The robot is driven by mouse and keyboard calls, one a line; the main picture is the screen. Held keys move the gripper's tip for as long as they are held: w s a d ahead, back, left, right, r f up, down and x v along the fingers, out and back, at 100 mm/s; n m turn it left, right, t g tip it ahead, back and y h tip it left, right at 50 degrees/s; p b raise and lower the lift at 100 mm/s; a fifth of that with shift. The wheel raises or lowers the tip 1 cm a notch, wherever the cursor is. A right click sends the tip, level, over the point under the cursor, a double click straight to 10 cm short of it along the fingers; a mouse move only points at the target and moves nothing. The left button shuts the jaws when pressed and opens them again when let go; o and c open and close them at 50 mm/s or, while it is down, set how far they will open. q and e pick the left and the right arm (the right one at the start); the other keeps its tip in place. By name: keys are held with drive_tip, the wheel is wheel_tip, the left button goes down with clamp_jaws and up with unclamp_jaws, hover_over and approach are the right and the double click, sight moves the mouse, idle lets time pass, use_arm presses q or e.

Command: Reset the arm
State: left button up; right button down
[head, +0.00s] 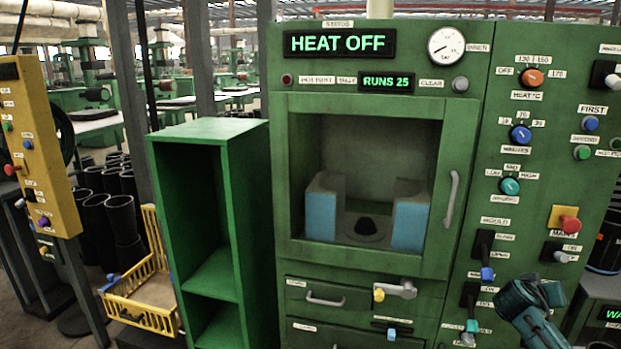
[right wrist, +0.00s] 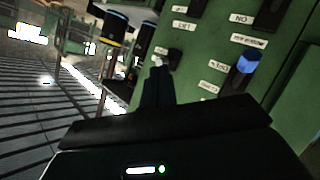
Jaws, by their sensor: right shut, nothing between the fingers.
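The green press machine (head: 465,60) fills the middle and right of the head view. Its display (head: 340,43) reads HEAT OFF and a smaller one (head: 386,82) reads RUNS 25. My right arm (head: 530,305), teal and dark, shows at the lower right of the head view, in front of the control panel. In the right wrist view my right gripper (right wrist: 158,88) is shut and empty, its dark fingers pointing towards a green panel with labels and switches. Whether the fingertips touch the panel cannot be told. My left gripper is not in view.
Behind the chamber window, blue-sided blocks (head: 409,222) flank a dark dome (head: 366,224). Levers with blue (head: 487,273) and teal (head: 472,326) tips are close to my right arm. A green shelf (head: 250,190), yellow crate (head: 150,318) and yellow panel (head: 50,150) stand left.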

drive_tip(key=s+d+r+h, duration=0.1)
drive_tip(key=d+r, duration=0.1)
drive_tip(key=d, duration=0.2)
drive_tip(key=s+a+f+n+t+y, duration=0.1)
drive_tip(key=s+a+f+n+y, duration=0.5)
drive_tip(key=a+f, duration=0.4)
drive_tip(key=s+a+f+n+t+y, duration=0.2)
drive_tip(key=s+a+f+n+y, duration=0.2)
drive_tip(key=s+a+f, duration=0.55)
drive_tip(key=s+a+f+n+y, duration=0.25)
drive_tip(key=s+a+y, duration=0.35)
drive_tip(key=s+a, duration=0.8)
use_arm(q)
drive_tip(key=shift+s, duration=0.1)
use_arm(e)
drive_tip(key=w+a+r+m, duration=0.1)
drive_tip(key=a+m, duration=0.4)
drive_tip(key=a, duration=0.3)
drive_tip(key=shift+w+a+r+t, duration=0.2)
drive_tip(key=shift+a+r+t, duration=0.1)
drive_tip(key=shift+a+r, duration=0.05)
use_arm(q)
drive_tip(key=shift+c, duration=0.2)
